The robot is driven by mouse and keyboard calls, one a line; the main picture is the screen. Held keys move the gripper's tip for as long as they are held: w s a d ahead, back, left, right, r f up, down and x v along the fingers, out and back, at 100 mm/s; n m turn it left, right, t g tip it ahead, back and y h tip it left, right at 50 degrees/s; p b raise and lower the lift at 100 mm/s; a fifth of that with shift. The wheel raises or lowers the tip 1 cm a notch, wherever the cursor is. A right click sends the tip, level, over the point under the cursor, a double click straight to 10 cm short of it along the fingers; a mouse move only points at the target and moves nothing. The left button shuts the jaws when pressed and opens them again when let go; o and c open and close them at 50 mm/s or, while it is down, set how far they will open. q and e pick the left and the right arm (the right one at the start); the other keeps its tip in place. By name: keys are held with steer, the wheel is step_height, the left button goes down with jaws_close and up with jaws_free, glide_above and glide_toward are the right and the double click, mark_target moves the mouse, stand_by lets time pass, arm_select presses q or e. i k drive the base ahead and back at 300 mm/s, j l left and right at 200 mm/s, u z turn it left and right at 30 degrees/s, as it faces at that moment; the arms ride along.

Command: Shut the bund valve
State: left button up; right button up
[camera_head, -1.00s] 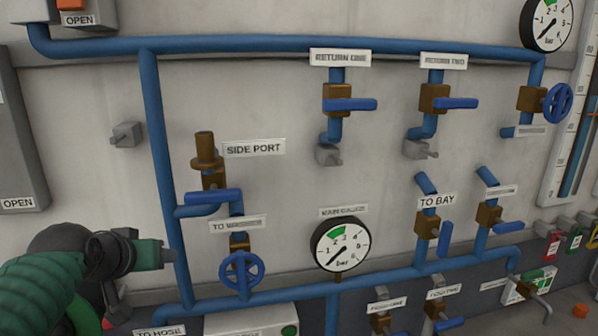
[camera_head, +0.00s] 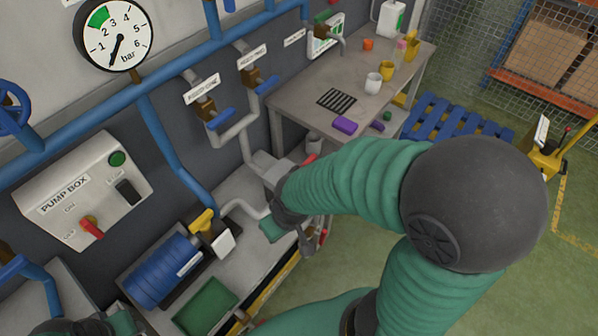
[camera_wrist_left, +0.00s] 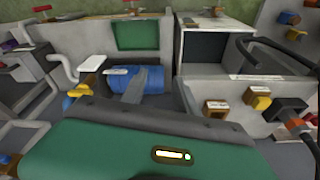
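No label that I can read says bund, so I cannot tell which valve is the bund valve. A blue pump motor (camera_head: 162,270) sits in a low grey tray, with a yellow lever (camera_head: 203,220) at its right end. The motor also shows in the left wrist view (camera_wrist_left: 138,80). In that view, valves with brown bodies (camera_wrist_left: 216,108) and a yellow handle (camera_wrist_left: 257,99) stand at the right; their labels are unreadable. My right gripper (camera_head: 272,229) is over the bench right of the motor, fingers unclear. My left gripper (camera_head: 122,321) is at the bottom left, mostly out of frame.
The pump box (camera_head: 88,190) with a red switch is on the wall above the motor. A green tray (camera_head: 205,306) lies in front of the motor. A grey table (camera_head: 300,108) with mugs stands at the back.

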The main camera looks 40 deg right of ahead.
mark_target(323, 234)
steer(key=z, duration=1.5)
